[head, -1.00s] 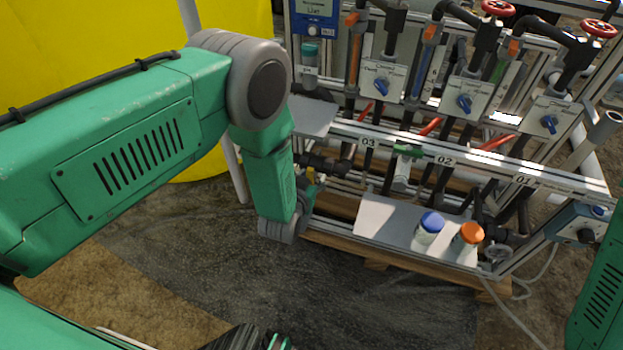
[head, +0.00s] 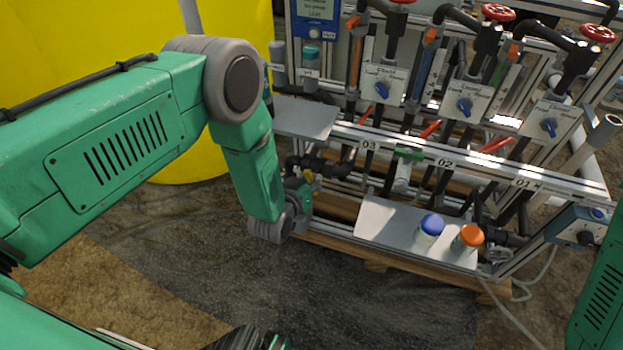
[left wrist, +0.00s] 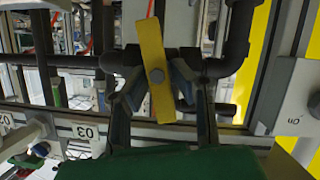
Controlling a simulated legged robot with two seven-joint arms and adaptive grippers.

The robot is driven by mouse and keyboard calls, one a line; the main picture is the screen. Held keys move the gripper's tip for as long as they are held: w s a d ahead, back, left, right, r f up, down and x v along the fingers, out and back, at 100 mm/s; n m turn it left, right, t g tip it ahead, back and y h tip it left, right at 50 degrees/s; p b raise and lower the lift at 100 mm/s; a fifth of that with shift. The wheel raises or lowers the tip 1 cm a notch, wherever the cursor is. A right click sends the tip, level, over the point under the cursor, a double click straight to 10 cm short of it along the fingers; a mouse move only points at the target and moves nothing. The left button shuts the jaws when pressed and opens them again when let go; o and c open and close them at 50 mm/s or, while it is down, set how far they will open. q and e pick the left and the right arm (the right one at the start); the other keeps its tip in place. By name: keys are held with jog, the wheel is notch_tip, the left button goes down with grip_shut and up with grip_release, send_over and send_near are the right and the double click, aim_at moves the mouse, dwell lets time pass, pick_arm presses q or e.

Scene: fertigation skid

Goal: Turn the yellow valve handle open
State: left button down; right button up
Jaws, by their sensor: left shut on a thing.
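The yellow valve handle (left wrist: 155,70) is a flat bar in the middle of the left wrist view. It stands nearly upright there, its top leaning slightly left, across a dark horizontal pipe. My left gripper (left wrist: 155,88) is shut on it, with one finger on each side of its lower half. In the head view only a small yellow bit of the handle (head: 309,175) shows beside my left gripper (head: 302,190), at the left end of the skid. My forearm hides part of the gripper. My right gripper is out of view; only part of that arm shows at the right edge.
A dark pipe (left wrist: 215,68) bends upward right of the handle in the wrist view. A grey shelf (head: 305,118) lies above the gripper area. A lower shelf (head: 385,222) holds a blue-capped bottle (head: 430,229) and an orange-capped one (head: 467,239). A yellow tank (head: 130,60) stands behind my arm.

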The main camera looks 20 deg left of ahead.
pick_arm(q)
jog(key=n, duration=0.1)
jog(key=h, duration=0.1)
jog(key=n, duration=0.1)
jog(key=shift+s+a+f+n+h, duration=0.1)
jog(key=shift+a+f+n+h, duration=0.2)
jog(key=shift+h, duration=0.1)
jog(key=shift+n+h+b, duration=0.5)
jog(key=shift+n+b, duration=0.15)
jog(key=shift+n, duration=0.05)
jog(key=shift+f+n+t+h+b, duration=0.25)
jog(key=shift+n+t+h+b, duration=0.25)
jog(key=shift+n+b, duration=0.45)
jog(key=n+t+h+b, duration=0.1)
jog(key=n+b, duration=0.2)
jog(key=shift+a+f, duration=0.1)
jog(key=shift+f, duration=0.05)
jog(key=shift+s+n+t+h+b, duration=0.1)
jog(key=shift+n+t+h+b, duration=0.25)
jog(key=shift+n+b, duration=0.95)
jog(key=c, duration=1.5)
grip_release()
